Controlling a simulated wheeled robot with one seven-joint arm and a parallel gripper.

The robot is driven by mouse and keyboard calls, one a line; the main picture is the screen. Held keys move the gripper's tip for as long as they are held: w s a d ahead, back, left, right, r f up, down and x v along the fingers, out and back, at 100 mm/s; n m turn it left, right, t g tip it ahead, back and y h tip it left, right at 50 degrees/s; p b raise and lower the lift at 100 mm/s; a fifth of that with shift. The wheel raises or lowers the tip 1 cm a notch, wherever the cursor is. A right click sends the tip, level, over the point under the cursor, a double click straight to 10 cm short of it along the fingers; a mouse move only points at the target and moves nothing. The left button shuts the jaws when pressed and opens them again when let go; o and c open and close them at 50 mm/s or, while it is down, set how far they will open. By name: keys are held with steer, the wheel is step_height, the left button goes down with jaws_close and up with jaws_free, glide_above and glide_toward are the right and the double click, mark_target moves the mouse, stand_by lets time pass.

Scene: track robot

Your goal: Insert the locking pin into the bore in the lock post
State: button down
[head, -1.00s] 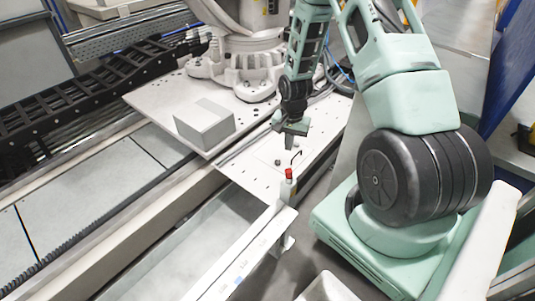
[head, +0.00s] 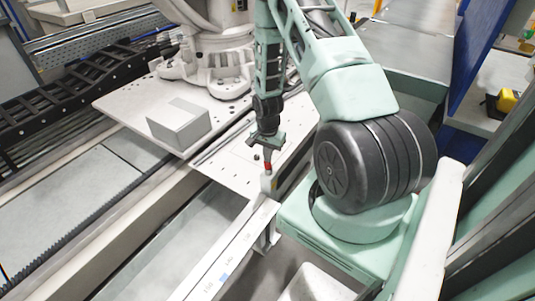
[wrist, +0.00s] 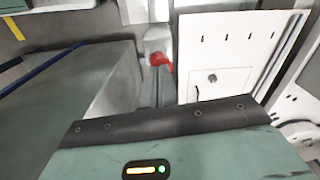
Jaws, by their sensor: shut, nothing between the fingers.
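A red part (head: 267,166) sits at the top of a small light-grey post (head: 266,184) at the end of a long pale rail. I cannot tell whether the red part is the locking pin's handle or part of the lock post. In the wrist view, the red part (wrist: 162,62) shows just beyond my gripper's body (wrist: 165,120). My gripper (head: 265,148) points down just above the red part and overlaps it from this angle, so contact cannot be judged. No bore is distinguishable.
A white plate (head: 230,168) with a small dark knob (wrist: 212,78) lies beside the post. A grey box (head: 178,125) stands on the plate to the left, near a white robot foot (head: 208,68). The pale rail (head: 225,255) runs toward the front.

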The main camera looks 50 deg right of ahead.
steer(key=shift+f, duration=0.35)
stand_by(0.4)
steer(key=shift+r, duration=0.1)
step_height(320, 180, up, 3)
steer(key=shift+p, duration=1.25)
step_height(320, 180, up, 17)
steer(key=p, duration=0.1)
